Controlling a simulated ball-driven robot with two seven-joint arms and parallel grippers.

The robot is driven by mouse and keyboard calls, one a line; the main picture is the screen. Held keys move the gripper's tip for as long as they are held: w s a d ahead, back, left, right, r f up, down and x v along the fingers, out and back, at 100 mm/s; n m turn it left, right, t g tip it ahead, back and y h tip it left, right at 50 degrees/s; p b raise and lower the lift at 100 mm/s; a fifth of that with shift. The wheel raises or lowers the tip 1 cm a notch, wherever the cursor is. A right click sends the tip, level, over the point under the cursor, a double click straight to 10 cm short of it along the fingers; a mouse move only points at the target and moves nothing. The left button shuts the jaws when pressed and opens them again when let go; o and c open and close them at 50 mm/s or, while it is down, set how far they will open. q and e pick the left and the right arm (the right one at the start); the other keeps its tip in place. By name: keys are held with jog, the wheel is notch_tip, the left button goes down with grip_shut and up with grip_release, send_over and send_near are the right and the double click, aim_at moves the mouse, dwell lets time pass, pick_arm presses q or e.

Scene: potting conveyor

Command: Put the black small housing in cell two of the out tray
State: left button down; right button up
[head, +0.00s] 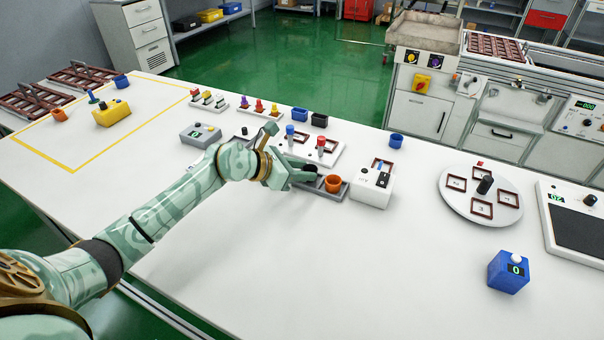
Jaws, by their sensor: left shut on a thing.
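My left gripper (304,180) reaches in from the left and is shut on a small black housing (310,170), which shows only partly at the fingertips. The fingers are low over a grey tray (343,195) on the white table. An orange housing (333,183) sits in that tray just right of the fingers. The gripper hides the tray's left part, and I cannot read any cell numbers or tell whether the black housing touches the tray. Another black housing (319,121) stands farther back beside a blue one (300,114). My right gripper is not in view.
Behind are a rack with blue and red pegs (322,157) and a blue housing (396,140). The front middle table is clear.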

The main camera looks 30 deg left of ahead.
pick_arm(q)
jog(key=shift+w+f, duration=0.1)
jog(key=shift+f, duration=0.4)
jog(key=shift+r, duration=0.15)
jog(key=c, duration=1)
grip_release()
jog(key=shift+o, duration=0.2)
jog(key=shift+r, duration=0.1)
jog(key=p+v, duration=0.3)
jog(key=v, duration=0.9)
jog(key=shift+p, duration=0.3)
